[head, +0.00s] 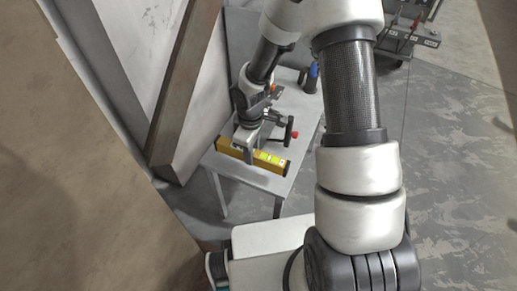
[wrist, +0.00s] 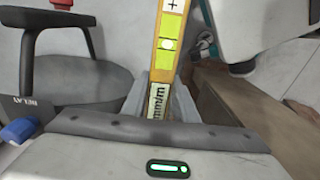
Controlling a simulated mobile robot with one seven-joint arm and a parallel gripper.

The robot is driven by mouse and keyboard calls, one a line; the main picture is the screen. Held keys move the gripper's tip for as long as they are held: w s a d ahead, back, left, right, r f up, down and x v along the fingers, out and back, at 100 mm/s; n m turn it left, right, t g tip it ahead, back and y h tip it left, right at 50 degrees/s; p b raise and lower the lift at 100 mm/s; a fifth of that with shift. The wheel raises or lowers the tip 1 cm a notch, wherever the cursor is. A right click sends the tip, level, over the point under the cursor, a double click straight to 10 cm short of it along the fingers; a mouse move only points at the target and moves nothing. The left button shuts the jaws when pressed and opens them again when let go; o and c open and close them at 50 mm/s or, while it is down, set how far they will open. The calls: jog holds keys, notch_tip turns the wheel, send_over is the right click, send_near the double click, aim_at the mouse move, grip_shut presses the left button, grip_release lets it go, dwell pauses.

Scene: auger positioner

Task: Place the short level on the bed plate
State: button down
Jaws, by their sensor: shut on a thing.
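The short level is a yellow bar with pale yellow-green vials. In the head view the level (head: 268,160) lies across the front side of the small grey table, near its edge. In the wrist view the level (wrist: 168,45) runs upward from the middle, with a "mm/m" label at its near end. My gripper (head: 248,155) is shut on the level, with a grey finger across its near side. I cannot tell whether the level touches the surface below. The bed plate is not clearly distinguishable; my arm and gripper cover part of the positioner.
The grey table (head: 232,168) carries a device with a dark handwheel and red knob (head: 295,134) just behind the level. A blue-topped dark item (head: 313,78) stands at the back. A leaning brown beam (head: 185,95) is close on the left. Open floor (head: 450,170) lies right.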

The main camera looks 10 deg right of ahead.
notch_tip(320, 180, down, 8)
jog(key=shift+f+b, duration=0.1)
jog(key=shift+b, duration=0.9)
jog(key=shift+f, duration=0.1)
jog(key=c, duration=1.8)
grip_release()
jog(key=shift+s+f, duration=0.1)
jog(key=shift+c, duration=0.2)
jog(key=o, duration=0.4)
jog(key=shift+o, duration=0.2)
